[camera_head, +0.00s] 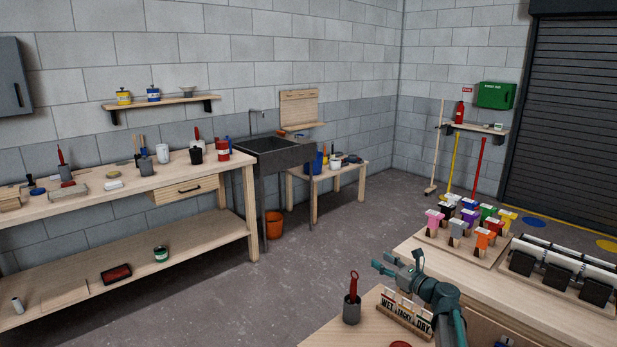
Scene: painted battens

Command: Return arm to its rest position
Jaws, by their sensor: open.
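My arm is teal and grey and reaches in from the lower right. My gripper (384,264) is at its left end, small in the picture, and points left. It is open, and I see nothing between its fingers. It appears in front of the gap between the near bench and the floor, above a wooden rack (405,315) with cards reading WET, TACKY and DRY. A grey cup (352,313) with a red-handled tool stands left of the rack. How far the gripper is from them is hard to tell.
A board with several coloured painted battens (468,230) stands on the right bench, beside a rack of dark blocks (540,272). A long workbench (120,188) with pots runs along the left wall. A sink (275,148) and orange bucket (274,225) stand further back. The middle floor is clear.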

